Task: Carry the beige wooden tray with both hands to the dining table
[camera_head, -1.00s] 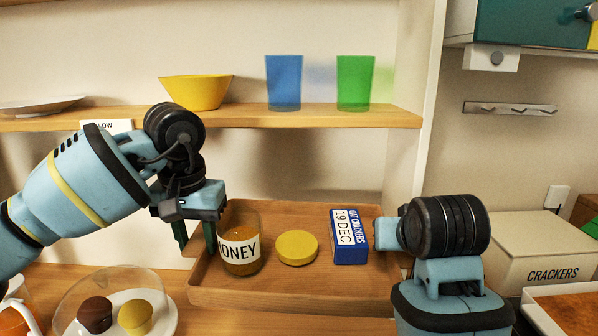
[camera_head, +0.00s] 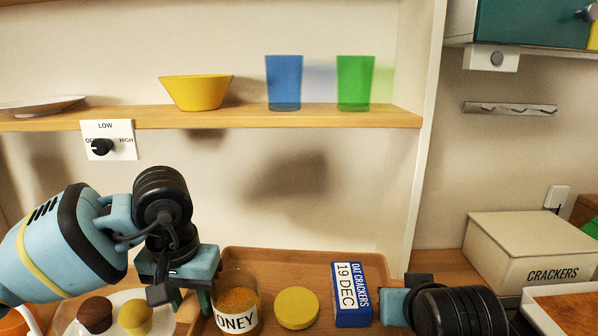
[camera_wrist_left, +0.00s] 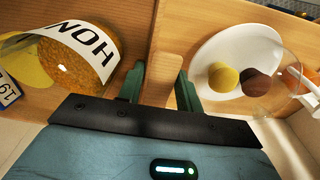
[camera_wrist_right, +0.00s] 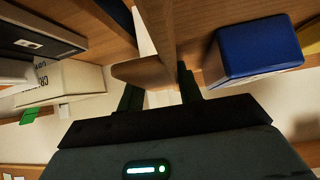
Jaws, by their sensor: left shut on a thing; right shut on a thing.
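The beige wooden tray (camera_head: 300,262) is low in the head view, its near side cut off by the frame. On it stand a honey jar (camera_head: 238,302), a round yellow disc (camera_head: 296,308) and a blue oat crackers box (camera_head: 351,292), all upright or flat. My left gripper (camera_head: 197,302) is shut on the tray's left wall, which shows between its fingers in the left wrist view (camera_wrist_left: 160,70). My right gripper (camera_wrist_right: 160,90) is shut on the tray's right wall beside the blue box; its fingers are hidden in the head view. The dining table cannot be made out.
A plate with brown and yellow cakes (camera_head: 95,314) under a clear cover is close to the tray's left. A cream crackers box (camera_head: 530,250) stands at right. The shelf above holds a yellow bowl (camera_head: 197,92), a blue cup (camera_head: 284,82) and a green cup (camera_head: 355,82).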

